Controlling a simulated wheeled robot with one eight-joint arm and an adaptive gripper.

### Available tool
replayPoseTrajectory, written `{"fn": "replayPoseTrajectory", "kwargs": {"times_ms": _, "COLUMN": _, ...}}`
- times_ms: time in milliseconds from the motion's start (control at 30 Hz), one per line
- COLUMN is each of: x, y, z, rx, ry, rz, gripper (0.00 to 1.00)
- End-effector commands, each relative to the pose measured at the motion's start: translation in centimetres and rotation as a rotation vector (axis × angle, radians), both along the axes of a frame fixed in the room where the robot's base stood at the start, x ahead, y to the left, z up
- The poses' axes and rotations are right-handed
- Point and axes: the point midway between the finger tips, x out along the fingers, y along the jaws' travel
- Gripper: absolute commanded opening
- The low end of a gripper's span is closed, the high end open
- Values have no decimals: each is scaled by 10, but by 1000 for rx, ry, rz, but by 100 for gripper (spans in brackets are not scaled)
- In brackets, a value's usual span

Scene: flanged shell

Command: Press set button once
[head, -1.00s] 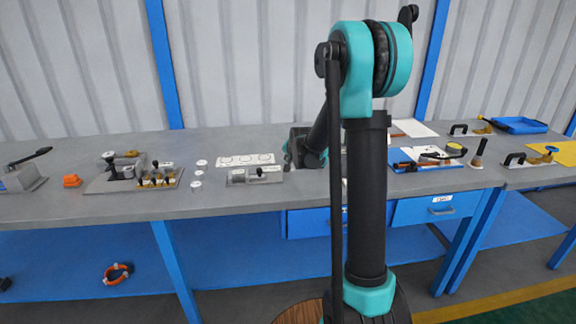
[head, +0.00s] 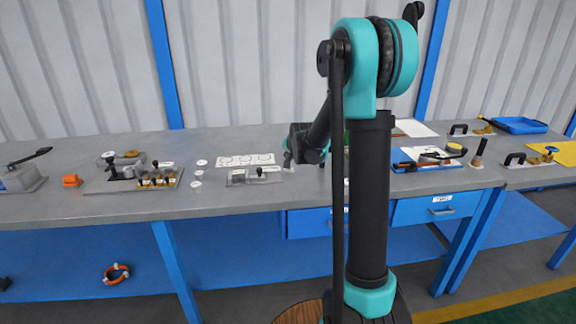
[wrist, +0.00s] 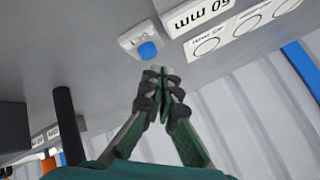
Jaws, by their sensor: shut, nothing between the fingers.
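A blue button (wrist: 147,50) sits on a small pale housing (wrist: 136,40) in the wrist view. I take it for the set button, but no label on it can be read. My gripper (wrist: 161,73) is shut and empty, its fingertips just below the button in the picture. A narrow gap shows between tips and button, so contact cannot be confirmed. In the head view my gripper (head: 288,163) is low over the bench, at the right end of a grey fixture; the button cannot be made out there.
The grey fixture (head: 240,178) has a black-knobbed lever. A white card with circles (head: 245,160) lies behind it, and several white discs (head: 197,173) lie to its left. A block with several levers (head: 158,179) stands further left. The blue tool board (head: 400,158) is right of my arm.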

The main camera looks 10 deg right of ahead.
Motion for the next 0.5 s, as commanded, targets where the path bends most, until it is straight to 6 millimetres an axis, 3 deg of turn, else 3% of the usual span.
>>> {"fn": "replayPoseTrajectory", "kwargs": {"times_ms": 333, "x": 0, "y": 0, "z": 2, "rx": 0, "ry": 0, "rz": 0, "gripper": 0}}
{"fn": "replayPoseTrajectory", "kwargs": {"times_ms": 500, "x": 0, "y": 0, "z": 15, "rx": 0, "ry": 0, "rz": 0, "gripper": 0}}
